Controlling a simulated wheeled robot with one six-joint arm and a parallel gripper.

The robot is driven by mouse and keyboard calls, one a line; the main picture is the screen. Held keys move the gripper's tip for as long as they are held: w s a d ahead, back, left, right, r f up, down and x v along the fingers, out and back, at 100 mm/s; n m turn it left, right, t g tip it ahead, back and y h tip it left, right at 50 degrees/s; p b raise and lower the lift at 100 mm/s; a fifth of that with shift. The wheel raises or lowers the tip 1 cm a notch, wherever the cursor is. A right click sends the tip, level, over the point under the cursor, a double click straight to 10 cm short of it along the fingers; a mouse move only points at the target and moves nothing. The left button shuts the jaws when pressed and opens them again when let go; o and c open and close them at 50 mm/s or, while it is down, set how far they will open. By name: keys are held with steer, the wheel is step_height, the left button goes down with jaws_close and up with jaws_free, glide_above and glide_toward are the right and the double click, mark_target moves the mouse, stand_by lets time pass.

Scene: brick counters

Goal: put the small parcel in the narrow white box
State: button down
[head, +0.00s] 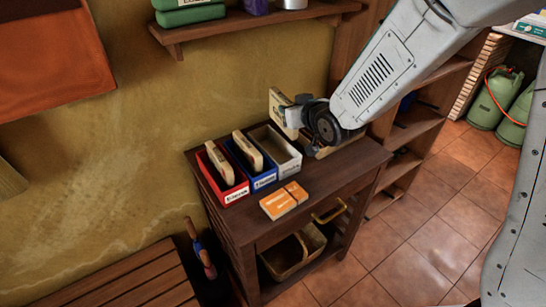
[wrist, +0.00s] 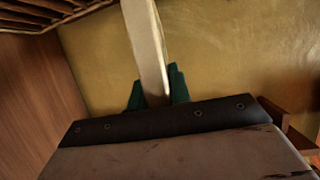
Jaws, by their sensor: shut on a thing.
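The small parcel, a pale cream slab (head: 280,106), is held upright in my gripper (head: 296,114). It stands above the back of the narrow white box (head: 285,167) and is clear of it. In the wrist view the parcel (wrist: 147,45) rises between the dark green fingertips (wrist: 157,95), which are shut on its lower end. The white box is open-topped and looks empty. It stands at the right end of a row of boxes on a dark wooden table (head: 330,178).
A red box (head: 236,194) and a blue box (head: 265,182) stand left of the white box, each with a pale slab in it. An orange parcel (head: 284,201) lies in front. A wall shelf (head: 250,25) hangs above. A pale object, partly hidden, lies beneath my wrist.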

steer(key=shift+n+g+y, duration=0.4)
steer(key=shift+n+y, duration=0.2)
steer(key=shift+s+a+f, duration=0.3)
steer(key=shift+a+f, duration=0.15)
steer(key=shift+f, duration=1.2)
steer(key=shift+s+a+f, duration=0.25)
steer(key=shift+a+f, duration=0.2)
steer(key=shift+f, duration=1.2)
steer(key=shift+s+a+f, duration=0.3)
steer(key=shift+a+f, duration=0.15)
steer(key=shift+f, duration=1.2)
steer(key=shift+f, duration=0.1)
steer(key=c, duration=1.3)
jaws_free()
